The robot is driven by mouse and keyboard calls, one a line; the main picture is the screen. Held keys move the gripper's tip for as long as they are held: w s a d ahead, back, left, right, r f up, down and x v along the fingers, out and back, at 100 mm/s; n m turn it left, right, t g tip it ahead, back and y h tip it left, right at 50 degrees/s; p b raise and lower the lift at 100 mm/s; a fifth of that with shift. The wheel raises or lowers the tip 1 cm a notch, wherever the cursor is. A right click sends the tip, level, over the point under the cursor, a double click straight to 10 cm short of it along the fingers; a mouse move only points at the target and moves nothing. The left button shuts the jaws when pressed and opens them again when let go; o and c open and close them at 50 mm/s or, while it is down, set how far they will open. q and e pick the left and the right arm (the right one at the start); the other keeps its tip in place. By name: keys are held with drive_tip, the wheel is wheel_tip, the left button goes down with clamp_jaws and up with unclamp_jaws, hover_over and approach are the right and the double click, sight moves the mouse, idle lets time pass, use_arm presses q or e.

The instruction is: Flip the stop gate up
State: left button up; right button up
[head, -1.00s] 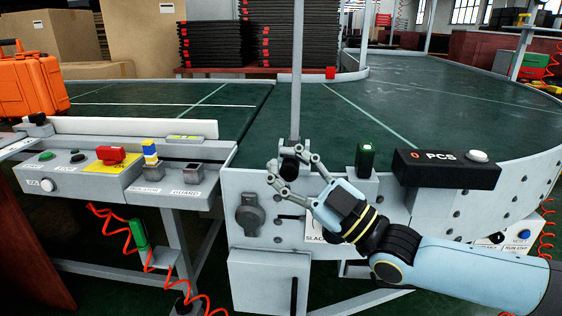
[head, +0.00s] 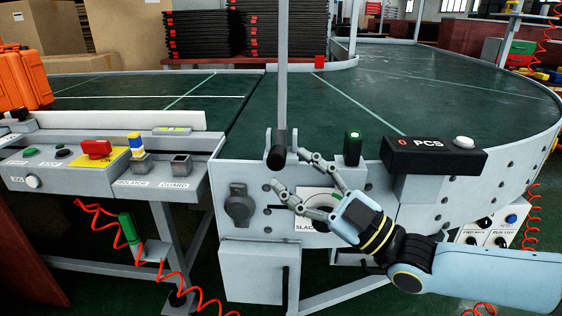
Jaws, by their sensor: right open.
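A long pale bar (head: 283,70) stands upright at the near edge of the green conveyor and appears to be the stop gate. Its top runs out of the head view. A dark rounded knob (head: 277,158) is at its lower end, by a small bracket on the conveyor's front side. My right gripper (head: 287,170) is open and empty, just right of and below the knob. Its fingers point left towards the knob and look apart from it. My left gripper is not in view.
A green-lit indicator (head: 353,147) and a black PCS counter box (head: 433,156) stand right of the bar. A control panel (head: 85,170) with a red switch is at the left. The curved belt (head: 430,95) looks clear.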

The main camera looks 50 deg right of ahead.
drive_tip(key=v, duration=0.8)
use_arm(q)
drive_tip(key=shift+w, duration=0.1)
use_arm(e)
wheel_tip(320, 180, down, 19)
drive_tip(key=w+d+m+g+h+p, duration=0.1)
drive_tip(key=w+m+g+h+p, duration=0.15)
drive_tip(key=m+g+h, duration=0.3)
drive_tip(key=s+a+f+g+p, duration=0.1)
drive_tip(key=s+f+g, duration=0.45)
drive_tip(key=f, duration=0.65)
use_arm(q)
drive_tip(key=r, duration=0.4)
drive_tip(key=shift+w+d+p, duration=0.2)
drive_tip(key=shift+p, duration=0.15)
use_arm(e)
drive_tip(key=s+a+f+m+g, duration=0.2)
drive_tip(key=s+f+g, duration=0.3)
drive_tip(key=s, duration=0.8)
drive_tip(key=s+a+f+m+g, duration=0.2)
drive_tip(key=s+f+g, duration=0.3)
drive_tip(key=s+f, duration=0.4)
drive_tip(key=s, duration=0.4)
drive_tip(key=shift+s+a+f+g+h, duration=0.2)
drive_tip(key=shift+s+a+g+h, duration=0.15)
drive_tip(key=shift+g, duration=0.05)
